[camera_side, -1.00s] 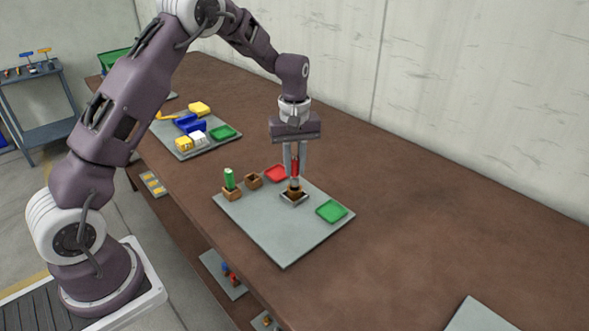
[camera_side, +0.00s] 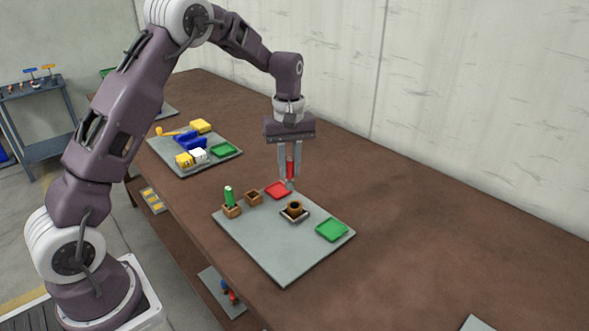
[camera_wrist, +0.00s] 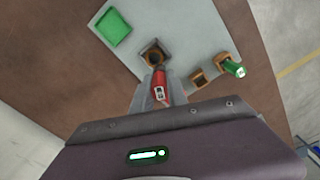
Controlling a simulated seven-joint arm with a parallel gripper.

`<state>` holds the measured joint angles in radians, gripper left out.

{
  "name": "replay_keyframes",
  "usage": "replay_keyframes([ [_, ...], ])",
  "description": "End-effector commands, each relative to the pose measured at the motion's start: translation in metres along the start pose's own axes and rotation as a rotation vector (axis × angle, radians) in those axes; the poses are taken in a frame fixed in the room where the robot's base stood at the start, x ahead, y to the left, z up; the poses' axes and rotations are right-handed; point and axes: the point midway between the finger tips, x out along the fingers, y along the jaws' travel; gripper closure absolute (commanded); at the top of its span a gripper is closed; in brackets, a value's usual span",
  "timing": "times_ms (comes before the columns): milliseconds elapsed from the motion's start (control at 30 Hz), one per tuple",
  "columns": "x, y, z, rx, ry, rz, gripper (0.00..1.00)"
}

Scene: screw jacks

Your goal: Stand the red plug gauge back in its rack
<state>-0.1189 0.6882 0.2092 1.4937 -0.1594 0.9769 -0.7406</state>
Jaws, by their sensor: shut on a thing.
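The red plug gauge (camera_side: 290,168) is upright between the fingers of my gripper (camera_side: 289,180), which is shut on it. It hangs clear above the grey board, behind the dark square holder with a brown ring (camera_side: 294,209). In the wrist view the red gauge (camera_wrist: 159,84) shows between my fingertips (camera_wrist: 157,92), with the ring (camera_wrist: 154,54) beyond it. An empty brown block with a square opening (camera_side: 253,198) stands at the board's left. Beside it, a green gauge (camera_side: 229,195) stands upright in another brown block (camera_side: 232,211).
The grey board (camera_side: 275,247) also carries a red tray (camera_side: 278,190) and a green tray (camera_side: 332,230), both empty. A second board (camera_side: 168,157) further back holds blue, yellow and white parts. The brown bench top to the right is mostly clear.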

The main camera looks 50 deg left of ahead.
Motion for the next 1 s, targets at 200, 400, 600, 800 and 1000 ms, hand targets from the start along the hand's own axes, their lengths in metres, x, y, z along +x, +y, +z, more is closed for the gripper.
replay_keyframes([
  [200,-0.005,-0.052,-0.046,-0.279,0.001,0.0,1.0],
  [400,-0.007,-0.086,-0.069,-0.456,0.0,0.001,1.0],
  [600,-0.007,-0.087,-0.07,-0.463,0.0,0.001,1.0],
  [800,0.003,-0.087,-0.069,-0.461,-0.002,0.0,1.0],
  [1000,0.03,-0.087,-0.069,-0.46,-0.001,-0.001,1.0],
])
